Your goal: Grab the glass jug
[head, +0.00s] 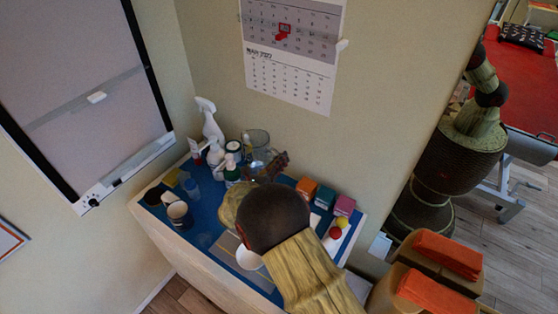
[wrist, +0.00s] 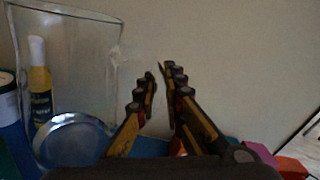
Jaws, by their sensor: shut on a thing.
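The glass jug (head: 256,143) is clear and stands upright at the back of the blue-topped cabinet in the head view. In the wrist view the jug (wrist: 85,35) fills the left side, just left of my fingers. My gripper (wrist: 159,72) has its two yellow-and-black fingers close together at the jug's right side, where the faint handle is. It is shut on the jug there; the clear glass between the fingers is hard to make out. In the head view my gripper (head: 276,164) is beside the jug, partly hidden by my arm.
A white spray bottle (head: 210,122) and several bottles stand left of the jug. Orange (head: 306,187), green (head: 325,195) and magenta (head: 344,205) boxes are to the right. The wall is close behind.

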